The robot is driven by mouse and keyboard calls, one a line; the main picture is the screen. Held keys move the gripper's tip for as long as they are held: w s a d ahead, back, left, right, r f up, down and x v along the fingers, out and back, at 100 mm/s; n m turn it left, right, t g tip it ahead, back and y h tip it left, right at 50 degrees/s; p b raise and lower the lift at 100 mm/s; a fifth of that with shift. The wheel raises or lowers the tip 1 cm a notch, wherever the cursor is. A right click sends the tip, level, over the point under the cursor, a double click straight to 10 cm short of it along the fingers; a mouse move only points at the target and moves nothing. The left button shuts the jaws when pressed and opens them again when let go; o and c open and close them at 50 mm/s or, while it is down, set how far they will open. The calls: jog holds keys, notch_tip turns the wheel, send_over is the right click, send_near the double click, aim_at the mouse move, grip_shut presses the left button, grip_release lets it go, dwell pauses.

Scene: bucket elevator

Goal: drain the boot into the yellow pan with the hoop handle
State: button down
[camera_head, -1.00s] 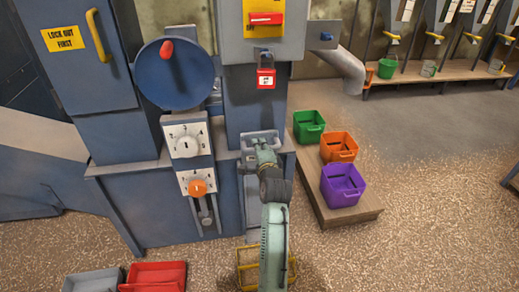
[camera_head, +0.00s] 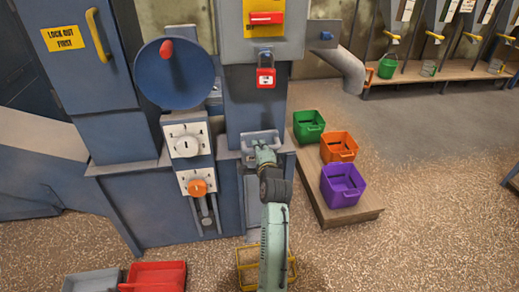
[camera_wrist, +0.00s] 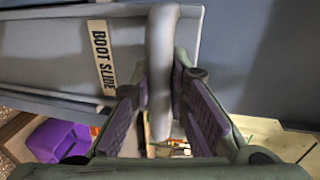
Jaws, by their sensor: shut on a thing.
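The boot slide (camera_wrist: 60,50), a grey plate with a "BOOT SLIDE" label, fills the upper left of the wrist view. Its grey bar handle (camera_wrist: 162,65) stands between the purple finger pads of my gripper (camera_wrist: 158,105), which is shut on it. In the head view my gripper (camera_head: 260,146) is at the front of the blue boot housing, and my arm hides much of the slide. A yellow pan (camera_head: 246,268) sits on the floor below, at the bottom edge. My arm covers its right part, so its handle is not clear.
Green (camera_head: 309,126), orange (camera_head: 338,147) and purple (camera_head: 343,186) bins stand on a low wooden platform (camera_head: 358,215) at right. Red (camera_head: 155,277) and grey (camera_head: 92,281) bins lie at the lower left. A red padlock (camera_head: 265,77) hangs above. Floor at right is open.

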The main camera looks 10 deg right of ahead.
notch_tip(320, 180, down, 8)
jog(key=b, duration=0.3)
jog(key=shift+f, duration=0.1)
jog(key=c, duration=1.7)
grip_release()
jog(key=shift+o, duration=0.8)
jog(key=shift+s, duration=0.1)
jog(key=v, duration=1.2)
jog(key=shift+a, duration=0.1)
